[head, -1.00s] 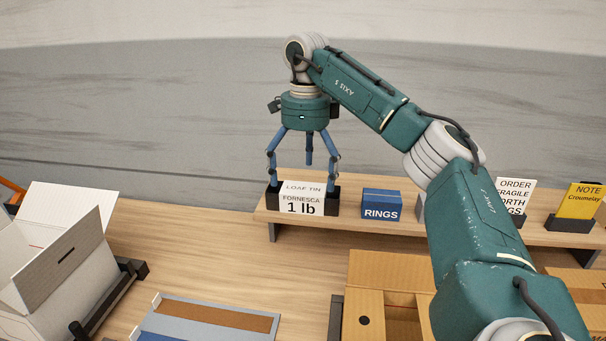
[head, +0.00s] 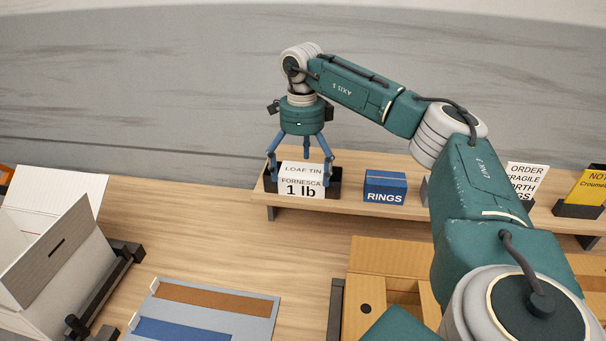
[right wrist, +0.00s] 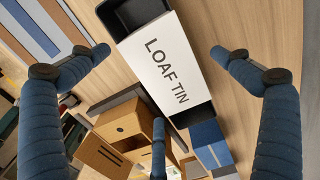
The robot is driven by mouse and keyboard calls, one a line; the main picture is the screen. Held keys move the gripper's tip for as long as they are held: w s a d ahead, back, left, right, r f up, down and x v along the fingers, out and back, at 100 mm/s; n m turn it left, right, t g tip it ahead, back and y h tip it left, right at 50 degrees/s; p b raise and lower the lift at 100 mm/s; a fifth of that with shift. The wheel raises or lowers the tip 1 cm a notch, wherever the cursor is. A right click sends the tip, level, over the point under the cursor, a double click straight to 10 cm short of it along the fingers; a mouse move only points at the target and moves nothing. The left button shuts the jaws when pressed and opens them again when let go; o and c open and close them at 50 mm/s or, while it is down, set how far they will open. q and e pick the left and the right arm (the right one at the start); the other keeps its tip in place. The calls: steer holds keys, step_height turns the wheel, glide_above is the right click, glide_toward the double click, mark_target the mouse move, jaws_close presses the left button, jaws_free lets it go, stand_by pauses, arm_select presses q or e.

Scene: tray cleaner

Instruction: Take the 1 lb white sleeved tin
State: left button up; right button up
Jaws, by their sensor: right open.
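The white sleeved tin (head: 302,181) sits on the raised wooden shelf at its left end. Its white sleeve reads "LOAF TIN", "FORNESCA" and "1 lb", and the dark tin shows at both ends. In the right wrist view the tin (right wrist: 161,64) lies between the spread fingers, apart from them. My right gripper (head: 302,168) is open and points down over the tin, its fingers around the tin's two ends. The right gripper's blue fingers also show in the right wrist view (right wrist: 172,80). My left gripper is not in view.
A blue "RINGS" box (head: 385,187) stands just right of the tin on the shelf (head: 345,203). An order card (head: 524,180) and a yellow note (head: 588,186) stand further right. An open cardboard box (head: 388,256), a tray (head: 272,308) and a white carton (head: 60,240) are in front.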

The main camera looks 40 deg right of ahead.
steer(key=shift+s+f, duration=0.1)
steer(key=shift+f, duration=0.7)
steer(key=shift+a+f, duration=0.1)
steer(key=shift+f, duration=0.1)
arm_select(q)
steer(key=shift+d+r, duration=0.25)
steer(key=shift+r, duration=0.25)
arm_select(e)
steer(key=c, duration=1.5)
steer(key=shift+r, duration=0.1)
